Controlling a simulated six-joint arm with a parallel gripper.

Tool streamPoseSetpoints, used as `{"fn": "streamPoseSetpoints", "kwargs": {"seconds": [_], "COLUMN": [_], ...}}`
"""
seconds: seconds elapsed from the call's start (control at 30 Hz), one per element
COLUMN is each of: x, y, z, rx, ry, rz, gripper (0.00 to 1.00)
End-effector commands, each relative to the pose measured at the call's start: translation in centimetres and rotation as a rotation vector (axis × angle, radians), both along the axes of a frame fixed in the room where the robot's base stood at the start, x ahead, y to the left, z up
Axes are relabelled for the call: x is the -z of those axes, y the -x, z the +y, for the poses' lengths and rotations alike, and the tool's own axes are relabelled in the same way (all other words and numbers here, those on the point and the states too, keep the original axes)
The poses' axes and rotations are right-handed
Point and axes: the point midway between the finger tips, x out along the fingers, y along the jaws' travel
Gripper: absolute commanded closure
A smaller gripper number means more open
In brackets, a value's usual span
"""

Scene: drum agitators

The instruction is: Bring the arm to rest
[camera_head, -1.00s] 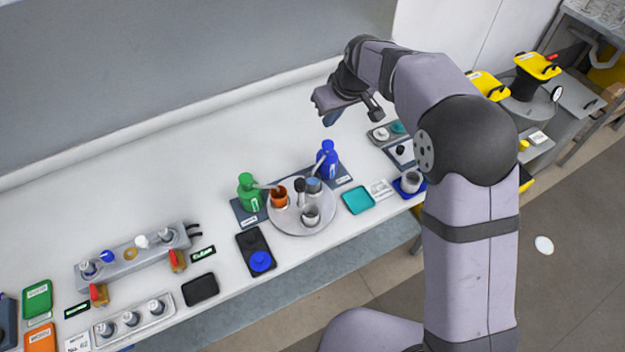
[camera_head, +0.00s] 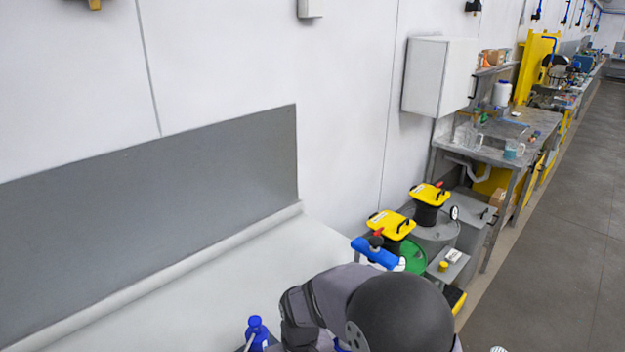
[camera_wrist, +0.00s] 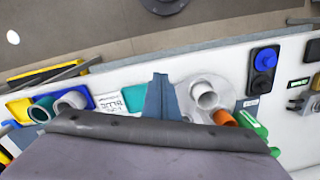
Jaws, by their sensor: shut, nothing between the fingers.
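My arm shows at the bottom of the head view, with its dark round joint (camera_head: 402,315) and a grey link bending down to the left. In the wrist view my gripper (camera_wrist: 158,88) shows as a blue-grey pair of fingers, closed together and holding nothing. It appears in front of the bench, between a teal mat (camera_wrist: 132,102) and a round grey tray (camera_wrist: 180,92). I cannot tell its height above the bench.
The wrist view shows a metal cup (camera_wrist: 203,94), an orange cup (camera_wrist: 224,118), a green bottle (camera_wrist: 250,124) and a blue lid (camera_wrist: 264,59). Drums with yellow-topped agitators (camera_head: 391,224) stand right.

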Motion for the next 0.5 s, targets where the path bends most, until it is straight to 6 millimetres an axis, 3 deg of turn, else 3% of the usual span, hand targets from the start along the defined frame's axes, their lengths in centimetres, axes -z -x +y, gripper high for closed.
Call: {"fn": "streamPoseSetpoints", "kwargs": {"seconds": [0.1, 0.3, 0.4, 0.5], "x": [0.2, -0.5, -1.2, -2.3], "y": [5.2, 12.8, 14.4, 13.4], "z": [-5.0, -12.2, -14.2, -15.4], "rx": [0.061, 0.18, 0.254, 0.325], "ry": [0.05, 0.084, 0.073, 0.05], "rz": [0.065, 0.119, 0.098, 0.034], "gripper": [1.0, 1.0, 1.0, 1.0]}}
